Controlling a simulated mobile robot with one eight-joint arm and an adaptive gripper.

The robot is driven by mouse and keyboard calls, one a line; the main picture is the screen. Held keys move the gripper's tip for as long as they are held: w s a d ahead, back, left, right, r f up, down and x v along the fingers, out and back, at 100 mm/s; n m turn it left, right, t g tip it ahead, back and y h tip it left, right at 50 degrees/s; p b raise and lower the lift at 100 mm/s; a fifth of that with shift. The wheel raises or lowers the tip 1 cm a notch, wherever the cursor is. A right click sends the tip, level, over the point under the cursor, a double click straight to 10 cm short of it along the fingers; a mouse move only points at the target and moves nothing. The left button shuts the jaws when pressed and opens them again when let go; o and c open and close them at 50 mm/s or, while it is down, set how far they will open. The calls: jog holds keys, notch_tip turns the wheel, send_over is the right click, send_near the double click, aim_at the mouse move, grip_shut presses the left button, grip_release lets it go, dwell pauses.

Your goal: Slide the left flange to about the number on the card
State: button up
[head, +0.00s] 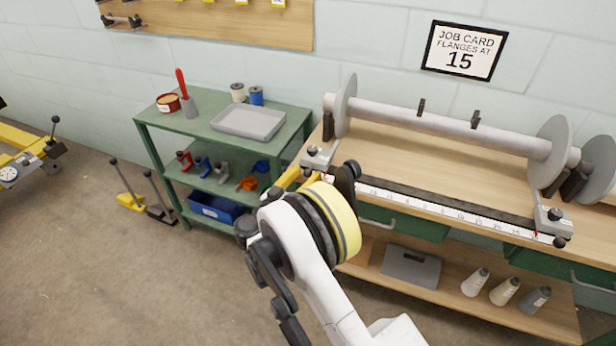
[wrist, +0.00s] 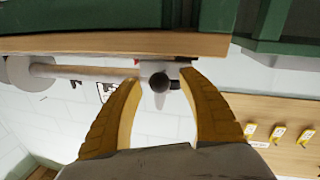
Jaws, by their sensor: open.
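The job card (head: 463,50) on the wall reads "FLANGES AT 15". The left flange (head: 346,104), a grey disc, is at the left end of the beam (head: 440,124); the right flange (head: 552,150) is near the other end. A grey slider block (head: 319,157) with black knobs sits at the left end of the numbered scale (head: 440,209). My gripper (head: 298,180) is beside that block, partly hidden by my wrist. In the wrist view, my gripper (wrist: 160,88) is open, with a dark round knob (wrist: 159,83) between its yellow fingertips; contact is not visible.
A second slider block (head: 550,222) is at the right end of the scale. The wooden bench (head: 400,160) has drawers and a lower shelf with a grey box and cones. A green cart (head: 205,130) holding a tray stands to the left. Open floor lies in front.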

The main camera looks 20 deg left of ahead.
jog(key=shift+w+d, duration=0.15)
jog(key=shift+w, duration=0.3)
jog(key=shift+c, duration=0.5)
grip_shut()
jog(key=shift+d, duration=0.15)
